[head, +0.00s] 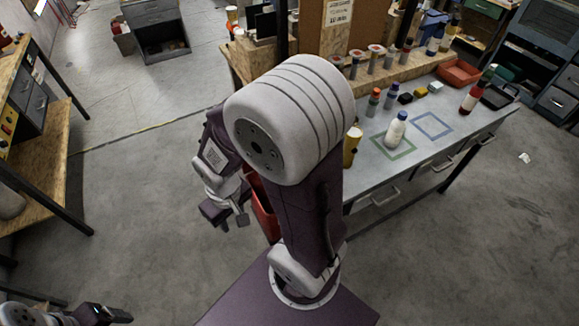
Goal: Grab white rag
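A small crumpled white piece (525,158), which may be the white rag, lies on the floor at the far right, beyond the workbench. It is too small to be sure. My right gripper (228,214) hangs left of centre, its fingers apart with nothing visible between them. It is far from the white piece, with the workbench between. My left gripper (108,314) shows only at the bottom left edge, dark and small; its finger opening cannot be made out.
The workbench (455,148) holds a white bottle (395,132), a red tray (459,72), a dark red bottle (477,92) and several small containers. A red bin (262,208) is partly hidden behind my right arm. A wooden table (45,165) stands left. Floor between is clear.

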